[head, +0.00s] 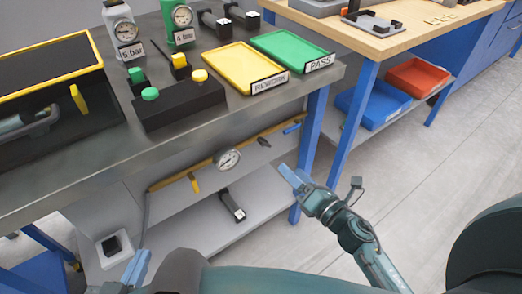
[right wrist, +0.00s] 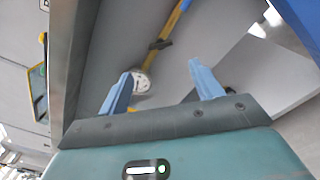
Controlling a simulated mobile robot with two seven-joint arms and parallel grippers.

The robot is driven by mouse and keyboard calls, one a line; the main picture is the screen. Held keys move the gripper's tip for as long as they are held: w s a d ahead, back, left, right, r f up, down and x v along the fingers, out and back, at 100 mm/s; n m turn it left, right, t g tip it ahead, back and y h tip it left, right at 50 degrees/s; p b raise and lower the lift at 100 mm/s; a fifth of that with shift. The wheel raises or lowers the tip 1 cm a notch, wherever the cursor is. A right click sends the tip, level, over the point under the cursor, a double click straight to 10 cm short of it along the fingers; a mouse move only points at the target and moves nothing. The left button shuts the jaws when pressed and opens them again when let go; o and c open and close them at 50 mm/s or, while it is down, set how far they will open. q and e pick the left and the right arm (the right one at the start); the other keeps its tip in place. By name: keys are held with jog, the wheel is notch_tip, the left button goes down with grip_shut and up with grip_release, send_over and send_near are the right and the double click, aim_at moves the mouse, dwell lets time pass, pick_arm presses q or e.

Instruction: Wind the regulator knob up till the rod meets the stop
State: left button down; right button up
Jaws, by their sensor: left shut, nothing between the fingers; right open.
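A yellow pipe (head: 245,144) runs under the grey bench and carries a round white gauge (head: 228,160). A small dark fitting (head: 264,142) sits by the pipe, right of the gauge; I cannot tell whether it is the regulator knob. I cannot make out the rod or stop. In the right wrist view the gauge (right wrist: 141,82) shows near the left finger, with a dark fitting (right wrist: 160,44) on the pipe above it. My right gripper (head: 290,174) is open and empty, right of the gauge and apart from the pipe. My left gripper (head: 136,268) is shut and empty at the bottom left.
A blue handle (head: 292,128) and a yellow lever (head: 194,183) are on the pipe. A dark device (head: 232,205) lies on the lower shelf (head: 185,225). A blue bench leg (head: 312,140) stands behind my right gripper. The floor (head: 430,170) at right is clear.

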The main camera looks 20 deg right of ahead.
aim_at(267, 146)
jog(key=x, duration=1.3)
jog(key=shift+w+f, duration=0.1)
jog(key=shift+c, duration=0.2)
jog(key=c, duration=0.9)
jog(key=shift+c, duration=0.2)
